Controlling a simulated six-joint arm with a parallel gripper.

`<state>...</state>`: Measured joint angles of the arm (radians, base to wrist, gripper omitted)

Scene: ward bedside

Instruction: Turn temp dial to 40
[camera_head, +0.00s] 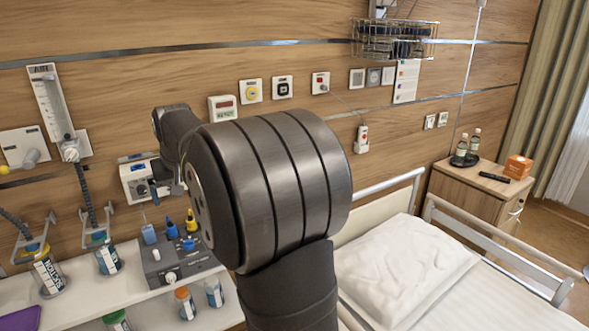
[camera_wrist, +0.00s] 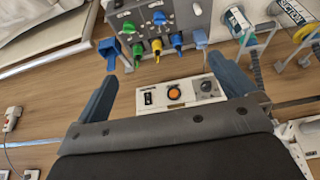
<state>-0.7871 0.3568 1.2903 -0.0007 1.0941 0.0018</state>
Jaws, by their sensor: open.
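A white wall unit (camera_wrist: 190,101) with a dark display, a round orange-centred dial (camera_wrist: 174,94) and a dark knob (camera_wrist: 207,87) shows between my fingers in the wrist view. Its lettering is too small to read, so I cannot tell which is the temp dial or its setting. In the head view the wall unit (camera_head: 132,178) is partly hidden by my arm. My gripper (camera_wrist: 163,68) is open, its two blue-grey fingers spread on either side of the unit with nothing between them. I cannot tell how far the fingertips are from the panel.
A grey box (camera_head: 160,256) with coloured plugs and a white knob stands on the white shelf (camera_head: 90,298) below. Suction jars (camera_head: 48,277) and hoses hang at the left. A bed with a pillow (camera_head: 405,265) and a bedside cabinet (camera_head: 465,198) are at the right.

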